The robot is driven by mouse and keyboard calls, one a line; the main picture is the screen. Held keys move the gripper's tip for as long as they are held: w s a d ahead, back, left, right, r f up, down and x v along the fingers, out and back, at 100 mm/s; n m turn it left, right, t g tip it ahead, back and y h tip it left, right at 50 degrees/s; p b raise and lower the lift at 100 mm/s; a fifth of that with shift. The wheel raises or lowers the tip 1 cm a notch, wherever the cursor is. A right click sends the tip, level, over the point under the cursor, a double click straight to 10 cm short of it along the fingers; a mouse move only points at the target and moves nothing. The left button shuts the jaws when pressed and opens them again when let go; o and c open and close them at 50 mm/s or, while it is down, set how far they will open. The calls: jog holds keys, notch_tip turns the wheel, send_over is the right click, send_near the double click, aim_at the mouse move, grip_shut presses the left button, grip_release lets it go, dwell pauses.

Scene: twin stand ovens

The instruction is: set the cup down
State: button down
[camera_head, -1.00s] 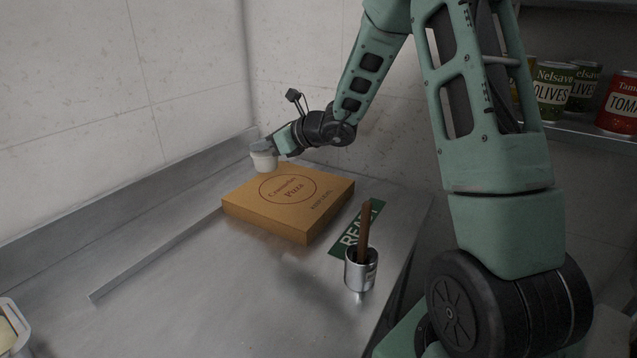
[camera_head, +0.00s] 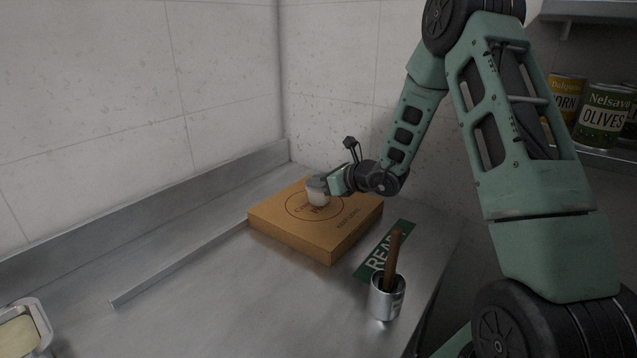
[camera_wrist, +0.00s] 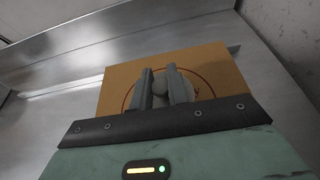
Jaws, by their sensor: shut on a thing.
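A small white cup (camera_head: 318,196) with a grey top is at my gripper (camera_head: 322,185), over the pizza box (camera_head: 294,235). My gripper is shut on the cup. In the wrist view, the gripper's two fingers (camera_wrist: 167,88) close on a grey knob-like part of the cup (camera_wrist: 159,86), with the printed circle of the box (camera_wrist: 224,72) behind. The cup hides part of the printed lettering. I cannot tell whether its base touches the box lid or hangs just above it.
A green sign (camera_head: 385,252) lies right of the box. A metal can with a wooden handle (camera_head: 386,300) stands near the counter's right edge. A tub (camera_head: 22,330) is at the lower left. A low metal strip (camera_head: 180,265) runs along the counter (camera_head: 230,310), which has bare room in front.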

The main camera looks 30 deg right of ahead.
jog(key=shift+f, duration=0.35)
jog(key=shift+f, duration=0.15)
jog(key=c, duration=1.4)
grip_release()
jog(key=shift+o, duration=0.2)
